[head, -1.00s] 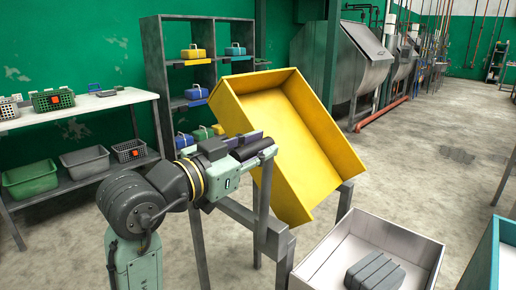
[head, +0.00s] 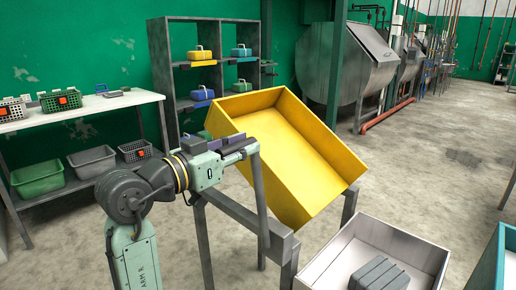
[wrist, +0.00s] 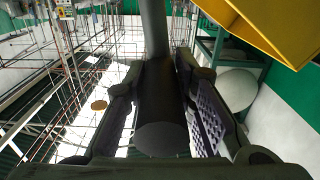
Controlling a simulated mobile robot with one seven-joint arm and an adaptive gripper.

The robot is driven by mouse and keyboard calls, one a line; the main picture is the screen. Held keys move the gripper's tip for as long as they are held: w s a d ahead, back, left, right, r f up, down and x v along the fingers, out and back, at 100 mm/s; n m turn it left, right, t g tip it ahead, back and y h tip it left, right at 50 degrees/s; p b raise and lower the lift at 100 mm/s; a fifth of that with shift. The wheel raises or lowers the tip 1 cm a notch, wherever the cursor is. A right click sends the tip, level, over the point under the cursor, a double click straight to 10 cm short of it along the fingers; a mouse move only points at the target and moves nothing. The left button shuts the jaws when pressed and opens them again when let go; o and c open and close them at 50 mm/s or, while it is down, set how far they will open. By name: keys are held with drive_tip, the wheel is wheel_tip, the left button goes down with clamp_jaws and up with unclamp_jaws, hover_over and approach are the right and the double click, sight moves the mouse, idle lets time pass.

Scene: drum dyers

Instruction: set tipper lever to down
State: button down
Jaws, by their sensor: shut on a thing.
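The tipper is a yellow open tray (head: 318,125) on a grey frame, tilted with its low end toward the front right. Its lever is a grey bar (head: 260,200) standing nearly upright on the left side of the frame. My gripper (head: 246,148) is at the lever's top end, left of the tray. In the wrist view my gripper (wrist: 165,105) is shut around the lever's dark round bar (wrist: 160,135), which lies between the two finger pads. The exact contact with the pads is partly hidden. A corner of the yellow tray (wrist: 275,25) shows at upper right.
A metal bin (head: 410,243) holding a grey ribbed block (head: 379,274) stands at the front right, below the tray. A shelf rack (head: 160,70) with small cases stands behind. A white table (head: 90,107) with baskets is at left. The floor at right is open.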

drive_tip(key=w+a+f+n+p, duration=0.2)
drive_tip(key=w+a+f+n, duration=0.4)
drive_tip(key=w+a, duration=0.2)
drive_tip(key=shift+w+a, duration=0.4)
drive_tip(key=shift+a, duration=0.3)
drive_tip(key=shift+n, duration=0.3)
drive_tip(key=c, duration=1.5)
unclamp_jaws()
drive_tip(key=shift+a, duration=0.1)
drive_tip(key=shift+o, duration=0.8)
drive_tip(key=shift+w+a+f, duration=0.1)
drive_tip(key=shift+w+f, duration=0.05)
drive_tip(key=v, duration=1.2)
